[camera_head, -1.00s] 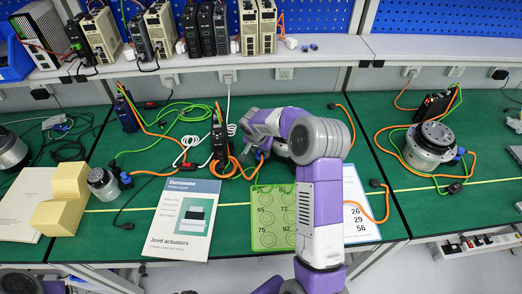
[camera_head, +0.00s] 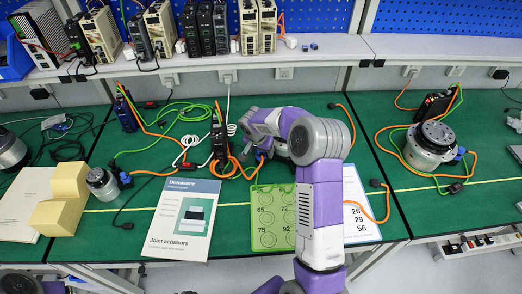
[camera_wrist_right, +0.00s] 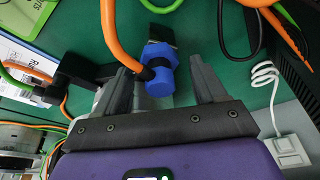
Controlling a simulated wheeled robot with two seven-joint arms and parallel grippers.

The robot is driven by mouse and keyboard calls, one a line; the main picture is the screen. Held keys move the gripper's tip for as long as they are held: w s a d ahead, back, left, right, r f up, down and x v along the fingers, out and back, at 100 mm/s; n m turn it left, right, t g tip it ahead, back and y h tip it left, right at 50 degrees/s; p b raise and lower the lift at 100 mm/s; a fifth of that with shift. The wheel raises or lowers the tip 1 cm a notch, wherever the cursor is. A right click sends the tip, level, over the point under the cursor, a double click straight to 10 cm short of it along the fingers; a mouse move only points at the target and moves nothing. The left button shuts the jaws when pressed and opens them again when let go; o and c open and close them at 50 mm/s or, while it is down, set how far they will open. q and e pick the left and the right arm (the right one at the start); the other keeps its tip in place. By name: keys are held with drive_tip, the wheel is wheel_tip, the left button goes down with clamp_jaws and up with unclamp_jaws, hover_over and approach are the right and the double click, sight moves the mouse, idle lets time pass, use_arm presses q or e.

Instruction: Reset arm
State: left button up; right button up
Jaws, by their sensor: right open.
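My right arm, purple and white, rises from the bottom of the head view and bends left over the green bench (camera_head: 233,195). Its gripper (camera_head: 246,151) is low near the cables at the middle back. In the right wrist view my right gripper (camera_wrist_right: 162,80) has its two grey fingers apart. A blue connector (camera_wrist_right: 160,73) with an orange cable shows between the fingers; whether they touch it is unclear. My arm hides most of an actuator behind it. My left gripper is not in view.
A joint actuator (camera_head: 431,143) stands at right and a smaller one (camera_head: 102,183) at left. Yellow foam blocks (camera_head: 58,213), a Joint actuators booklet (camera_head: 182,222), a green pad (camera_head: 271,232) and a number sheet (camera_head: 360,215) lie in front. Drives (camera_head: 160,30) stand on the shelf.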

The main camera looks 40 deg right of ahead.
drive_tip(key=p+v, duration=0.1)
drive_tip(key=v, duration=0.6)
drive_tip(key=shift+r, duration=0.1)
